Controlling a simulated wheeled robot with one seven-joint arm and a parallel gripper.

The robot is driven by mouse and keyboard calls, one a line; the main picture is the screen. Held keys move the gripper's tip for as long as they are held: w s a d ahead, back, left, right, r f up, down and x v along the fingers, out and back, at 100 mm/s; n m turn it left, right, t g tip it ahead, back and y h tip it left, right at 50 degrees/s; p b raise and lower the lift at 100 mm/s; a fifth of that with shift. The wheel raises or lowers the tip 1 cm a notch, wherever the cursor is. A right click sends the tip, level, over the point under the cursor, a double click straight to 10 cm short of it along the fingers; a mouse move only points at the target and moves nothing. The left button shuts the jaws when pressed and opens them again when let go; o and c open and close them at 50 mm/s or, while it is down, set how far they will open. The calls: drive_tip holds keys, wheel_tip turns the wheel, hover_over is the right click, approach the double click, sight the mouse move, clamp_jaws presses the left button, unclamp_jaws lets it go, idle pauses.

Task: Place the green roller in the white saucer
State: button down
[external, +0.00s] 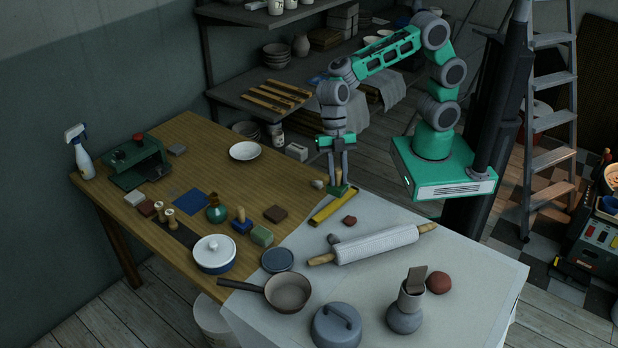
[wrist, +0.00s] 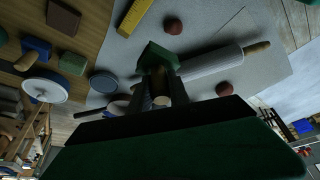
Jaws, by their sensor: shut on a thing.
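The green roller (external: 342,192) has a green body and a pale wooden handle. My gripper (external: 337,180) points down and is shut on its handle. In the wrist view the green roller (wrist: 157,56) shows beyond the fingers of my gripper (wrist: 160,84). It is by the edge where the wooden table meets the pale cloth, close to a yellow level; I cannot tell whether it touches the surface. The white saucer (external: 245,150) lies empty on the wooden table, left of and behind my gripper. I cannot make it out in the wrist view.
A yellow level (external: 334,207) lies just in front of the roller. A blue block with a wooden handle (external: 241,224) is left. The wood around the saucer is clear.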

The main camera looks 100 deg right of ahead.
drive_tip(key=w+d+f+m+t+b, duration=0.1)
drive_tip(key=w+d+f+m+b, duration=0.15)
drive_tip(key=d, duration=0.55)
drive_tip(key=w+d+f+m+t+b, duration=0.1)
drive_tip(key=w+d+m, duration=0.1)
drive_tip(key=w+d, duration=0.35)
drive_tip(key=w+d+f+m+b, duration=0.1)
drive_tip(key=w+d+m+b, duration=0.1)
drive_tip(key=d, duration=0.7)
drive_tip(key=w+d+r+m+t+h, duration=0.2)
drive_tip(key=w+d+r+m, duration=0.1)
drive_tip(key=d+m, duration=0.4)
drive_tip(key=w+d+r+m+t+h, duration=0.1)
drive_tip(key=w+d+r+m+h, duration=0.15)
drive_tip(key=d+m, duration=0.45)
drive_tip(key=n+p, duration=0.1)
drive_tip(key=n, duration=0.1)
hover_over(246, 154)
wheel_tip(246, 154, down, 9)
drive_tip(key=shift+f, duration=2.2)
